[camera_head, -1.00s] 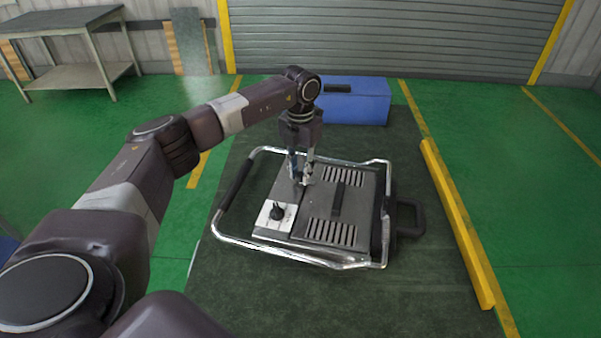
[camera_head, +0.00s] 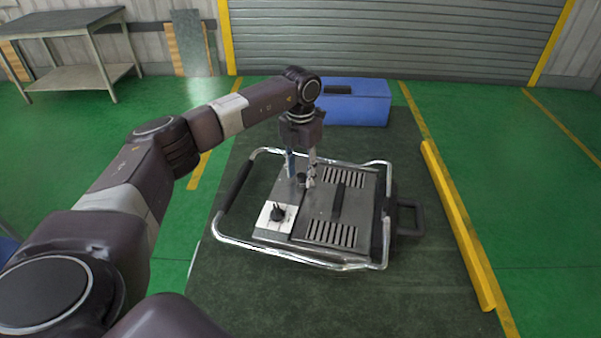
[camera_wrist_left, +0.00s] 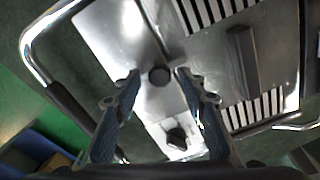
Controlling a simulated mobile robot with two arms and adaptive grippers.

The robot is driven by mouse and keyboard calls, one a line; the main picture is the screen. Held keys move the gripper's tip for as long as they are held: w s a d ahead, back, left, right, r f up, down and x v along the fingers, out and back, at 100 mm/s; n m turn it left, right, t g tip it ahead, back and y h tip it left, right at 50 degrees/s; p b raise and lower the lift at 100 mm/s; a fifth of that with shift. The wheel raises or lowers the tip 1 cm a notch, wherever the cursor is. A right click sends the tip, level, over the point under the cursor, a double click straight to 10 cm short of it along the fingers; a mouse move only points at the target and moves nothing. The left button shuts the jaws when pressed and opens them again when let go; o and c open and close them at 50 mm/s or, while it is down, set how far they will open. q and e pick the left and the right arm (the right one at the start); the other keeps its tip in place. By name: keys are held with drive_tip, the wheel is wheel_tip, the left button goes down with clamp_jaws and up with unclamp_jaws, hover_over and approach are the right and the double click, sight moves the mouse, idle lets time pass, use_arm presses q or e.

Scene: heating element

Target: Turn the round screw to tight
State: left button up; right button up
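The heating element (camera_head: 318,228) is a grey metal box inside a chrome tube frame, lying on the dark mat. The round screw (camera_wrist_left: 160,75) is a small dark knob on its top plate; it also shows in the head view (camera_head: 301,179). My left gripper (camera_head: 301,182) points down over the plate. In the left wrist view its fingers (camera_wrist_left: 157,74) are spread to either side of the screw, with gaps to it. A black pointer knob on a white plate (camera_head: 277,213) sits near the box's front left corner. My right gripper is not in view.
A blue box (camera_head: 350,104) stands behind the heating element. A yellow rail (camera_head: 458,225) lies to the right. A dark handle (camera_head: 338,199) rises from the box top. A metal table (camera_head: 72,48) stands at the back left.

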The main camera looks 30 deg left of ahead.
sight(301, 176)
use_arm(q)
wheel_tip(301, 176, up, 12)
idle(0.6)
idle(0.4)
